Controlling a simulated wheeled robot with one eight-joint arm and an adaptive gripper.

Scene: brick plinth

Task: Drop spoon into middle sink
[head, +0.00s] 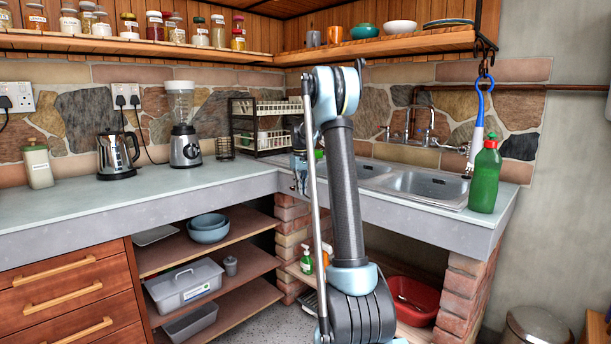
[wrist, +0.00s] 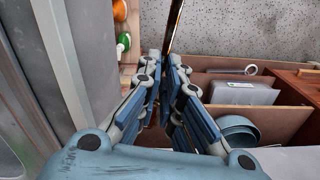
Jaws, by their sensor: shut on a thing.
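My gripper (wrist: 172,68) is shut on a thin, dark brown, shiny shaft, which I take to be the spoon (wrist: 175,25). The shaft runs from between the fingertips to the top edge of the wrist view; its far end is out of view. In the head view my gripper is mostly hidden behind my arm, near the counter's front edge. The steel sink (head: 430,186) is set in the counter at right. Two basins show, the left one (head: 368,169) partly covered by my arm. I cannot tell which is the middle sink.
A green bottle (head: 486,178) stands at the sink's right end, with a tap (head: 420,128) behind. A dish rack (head: 262,135), blender (head: 184,140) and kettle (head: 117,155) stand on the counter.

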